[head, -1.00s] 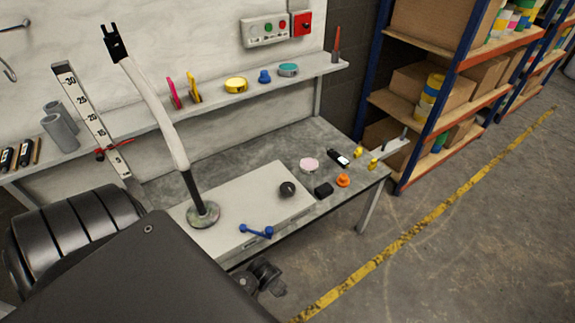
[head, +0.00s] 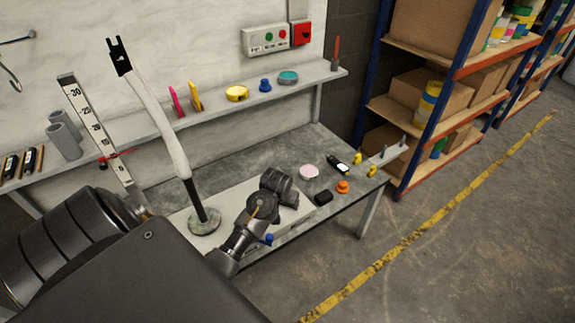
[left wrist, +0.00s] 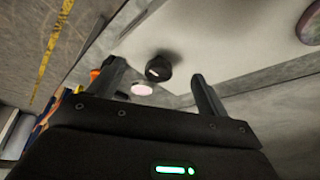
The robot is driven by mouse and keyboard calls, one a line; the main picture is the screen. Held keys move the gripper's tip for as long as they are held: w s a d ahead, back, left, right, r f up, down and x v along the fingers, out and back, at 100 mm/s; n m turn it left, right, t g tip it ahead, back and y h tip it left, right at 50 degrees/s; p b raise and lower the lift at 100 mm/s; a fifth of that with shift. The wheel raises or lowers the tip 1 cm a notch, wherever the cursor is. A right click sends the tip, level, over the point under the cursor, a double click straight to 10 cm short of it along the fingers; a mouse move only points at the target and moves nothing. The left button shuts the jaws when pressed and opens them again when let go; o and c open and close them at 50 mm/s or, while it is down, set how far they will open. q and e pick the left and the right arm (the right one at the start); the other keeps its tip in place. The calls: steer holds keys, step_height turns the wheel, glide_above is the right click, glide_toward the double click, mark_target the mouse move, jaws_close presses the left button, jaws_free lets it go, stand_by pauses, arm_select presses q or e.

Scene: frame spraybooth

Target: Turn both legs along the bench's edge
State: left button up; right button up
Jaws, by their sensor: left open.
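The grey bench (head: 237,165) shows with a pale flat panel (head: 238,199) along its front edge. I cannot tell for sure which parts are the legs. A blue part (head: 268,239) at the panel's front is mostly covered by my dark arm, as is the dark round knob; the knob (left wrist: 158,70) shows on the panel in the left wrist view. My right gripper is not in view.
A white curved stand (head: 165,120) rises from a round base (head: 204,221). A pink disc (head: 309,172), black block (head: 323,197), orange piece (head: 342,187) and yellow pieces (head: 371,171) lie at the bench's right. The back bench surface is mostly clear.

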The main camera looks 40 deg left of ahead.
arm_select(q)
steer(key=w+a+r+n, duration=0.2)
steer(key=w+a, duration=0.1)
steer(key=w, duration=0.2)
steer(key=x, duration=1)
steer(key=shift+w+r+b, duration=0.1)
steer(key=shift+b, duration=0.3)
steer(key=shift+w+a+f, duration=0.1)
steer(key=shift+w+f, duration=0.1)
steer(key=shift+f, duration=0.25)
steer(key=c, duration=1)
steer(key=shift+m, duration=0.3)
